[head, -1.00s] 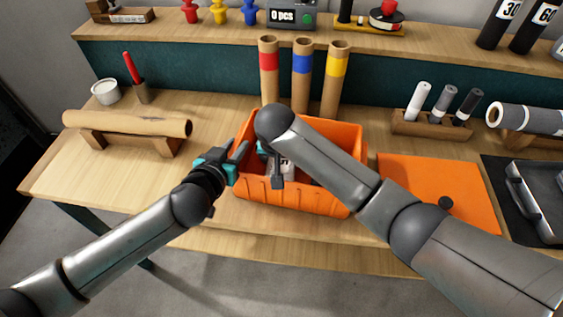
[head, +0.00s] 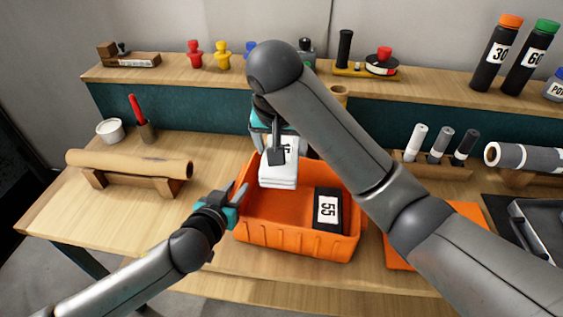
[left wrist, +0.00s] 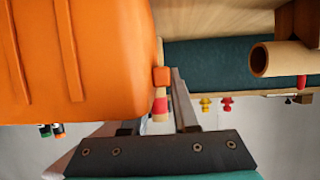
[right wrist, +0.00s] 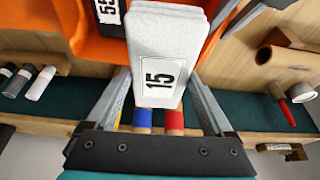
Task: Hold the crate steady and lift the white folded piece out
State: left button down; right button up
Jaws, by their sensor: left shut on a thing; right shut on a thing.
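The orange crate (head: 285,238) stands on the wooden bench; its side also fills the left of the left wrist view (left wrist: 95,50). My left gripper (head: 238,195) is shut on the crate's left wall, which shows between its fingers in the left wrist view (left wrist: 161,77). My right gripper (head: 277,150) is shut on the white folded piece (head: 278,179), held above the back left of the crate. The piece hangs with its label "15" clear in the right wrist view (right wrist: 165,45). A dark folded piece (head: 328,212) marked "55" lies in the crate's right part.
A brown roll on a wooden stand (head: 130,163) is at the left. An orange mat (head: 402,250) lies right of the crate, partly hidden by my right arm. A rack of markers (head: 440,160) and a grey roll (head: 520,157) stand farther right.

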dwell(0.4)
pick_arm(q)
jog(key=c, duration=0.6)
grip_release()
jog(key=shift+s, duration=0.1)
jog(key=v, duration=1.1)
jog(key=shift+s+r, duration=0.3)
jog(key=shift+a, duration=0.1)
